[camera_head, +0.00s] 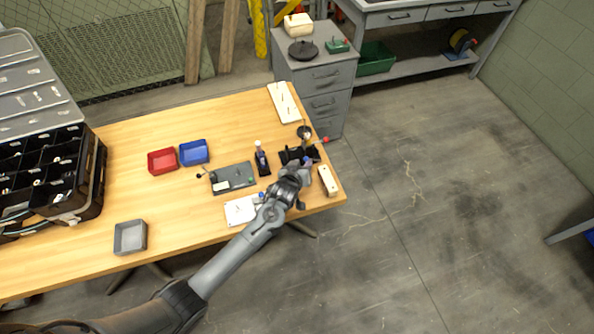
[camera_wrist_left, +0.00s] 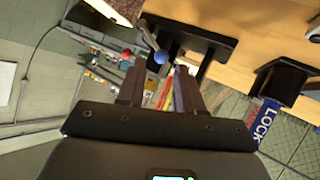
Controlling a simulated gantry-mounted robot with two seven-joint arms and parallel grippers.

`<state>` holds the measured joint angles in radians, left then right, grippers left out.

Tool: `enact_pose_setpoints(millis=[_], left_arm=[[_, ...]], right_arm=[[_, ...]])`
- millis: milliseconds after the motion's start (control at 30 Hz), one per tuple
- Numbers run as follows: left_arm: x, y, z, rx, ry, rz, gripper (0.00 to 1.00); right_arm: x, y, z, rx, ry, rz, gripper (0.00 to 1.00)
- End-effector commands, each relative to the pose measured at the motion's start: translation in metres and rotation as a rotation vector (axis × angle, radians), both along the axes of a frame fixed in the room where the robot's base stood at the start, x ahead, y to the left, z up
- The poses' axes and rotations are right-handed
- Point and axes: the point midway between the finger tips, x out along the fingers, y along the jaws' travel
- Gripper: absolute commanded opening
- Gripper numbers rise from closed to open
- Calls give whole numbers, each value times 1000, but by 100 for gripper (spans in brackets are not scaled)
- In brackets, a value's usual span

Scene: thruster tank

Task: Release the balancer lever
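The balancer (camera_head: 292,156) is a black fixture near the right end of the wooden table. In the left wrist view its black frame (camera_wrist_left: 200,38) is at the top. A thin grey lever (camera_wrist_left: 149,36) with a blue ball end (camera_wrist_left: 160,57) hangs from it; the blue ball also shows in the head view (camera_head: 308,161). My left gripper (camera_head: 300,167) reaches over the table to the balancer. In the left wrist view its two fingers (camera_wrist_left: 158,76) are open, with the blue ball in front of the gap; contact is not visible. My right gripper is out of view.
A bottle in a black stand (camera_head: 262,160), a grey panel (camera_head: 233,177) and a white block (camera_head: 328,180) are close by. Red (camera_head: 162,161) and blue (camera_head: 194,152) bins lie left. A bottle labelled LOCK (camera_wrist_left: 265,122) shows at right in the wrist view.

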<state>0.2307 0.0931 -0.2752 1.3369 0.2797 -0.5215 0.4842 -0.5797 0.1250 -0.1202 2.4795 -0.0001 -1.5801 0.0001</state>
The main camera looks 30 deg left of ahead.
Motion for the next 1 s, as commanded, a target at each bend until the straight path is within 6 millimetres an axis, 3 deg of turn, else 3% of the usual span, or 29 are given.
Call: enact_pose_setpoints(millis=[200, 400, 833, 900, 1000], left_arm=[[-32, -3, 18, -1, 1, 1, 36], [-50, -5, 27, 1, 2, 1, 36], [-56, -6, 31, 1, 2, 1, 36], [-56, -7, 29, -5, -2, 5, 46], [-60, -12, 19, -66, -41, 49, 46]], right_arm=[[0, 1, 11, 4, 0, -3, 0], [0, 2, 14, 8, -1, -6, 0], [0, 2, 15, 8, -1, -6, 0], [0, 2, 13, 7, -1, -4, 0], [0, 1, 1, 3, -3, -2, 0]])
